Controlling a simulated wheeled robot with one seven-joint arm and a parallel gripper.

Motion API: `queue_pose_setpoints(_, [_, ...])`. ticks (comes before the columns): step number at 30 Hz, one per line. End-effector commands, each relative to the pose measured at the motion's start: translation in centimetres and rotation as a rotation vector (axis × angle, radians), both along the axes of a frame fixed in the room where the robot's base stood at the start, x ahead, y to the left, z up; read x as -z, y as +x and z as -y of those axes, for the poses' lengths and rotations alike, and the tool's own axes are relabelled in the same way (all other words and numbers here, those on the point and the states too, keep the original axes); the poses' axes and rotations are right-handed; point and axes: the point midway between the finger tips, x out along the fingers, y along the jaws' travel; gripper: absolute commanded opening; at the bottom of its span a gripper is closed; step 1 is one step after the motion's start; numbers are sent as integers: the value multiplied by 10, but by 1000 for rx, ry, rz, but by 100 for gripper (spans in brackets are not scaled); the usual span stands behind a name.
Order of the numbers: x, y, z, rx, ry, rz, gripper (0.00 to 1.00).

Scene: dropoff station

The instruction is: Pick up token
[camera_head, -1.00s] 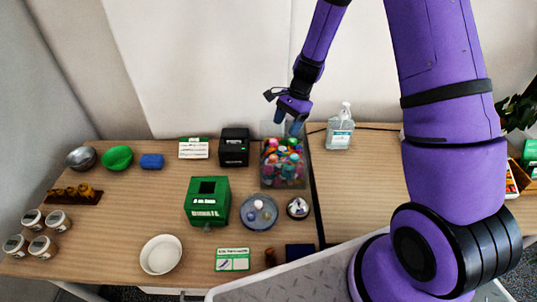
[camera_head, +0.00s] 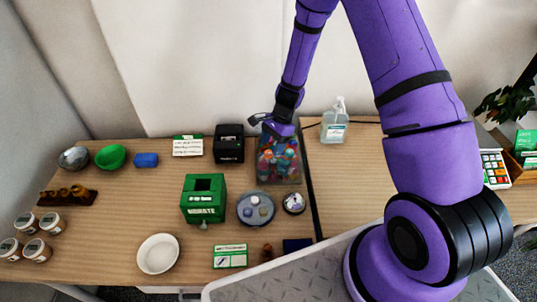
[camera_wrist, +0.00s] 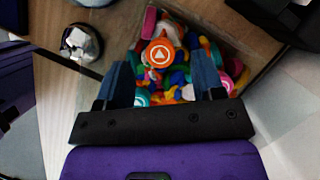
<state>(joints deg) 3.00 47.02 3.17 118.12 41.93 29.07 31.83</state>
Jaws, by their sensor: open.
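An orange round token (camera_wrist: 158,53) with a white triangle mark lies on a heap of colourful small pieces in a clear box (camera_head: 279,180). My gripper (camera_wrist: 161,64) is open over the box, pointing down, with its two blue fingers on either side of the heap. The token shows between and slightly beyond the fingertips. Nothing is held. In the head view my gripper (camera_head: 277,143) hides part of the box, and I cannot make out the orange token there. Whether the fingertips touch the pieces is not clear.
A round grey dish (camera_head: 245,219) with small pieces and a silver-rimmed round item (camera_head: 294,203) stand in front of the box. A green box (camera_head: 203,214) and black device (camera_head: 229,157) stand left. A sanitizer bottle (camera_head: 334,128) stands right.

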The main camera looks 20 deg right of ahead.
Motion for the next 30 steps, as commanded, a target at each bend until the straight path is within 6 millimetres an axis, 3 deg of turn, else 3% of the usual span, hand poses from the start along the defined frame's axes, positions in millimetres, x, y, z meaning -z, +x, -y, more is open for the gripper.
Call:
queue_pose_setpoints(4, [19,-2,-7,1,0,-2,62])
queue_pose_setpoints(12, [24,-3,-9,1,0,0,62])
queue_pose_setpoints(14, [24,-3,-9,1,0,0,51])
queue_pose_setpoints(19, [25,-3,-9,0,0,-1,12])
queue_pose_setpoints(30, [24,-3,-10,0,-1,0,9])
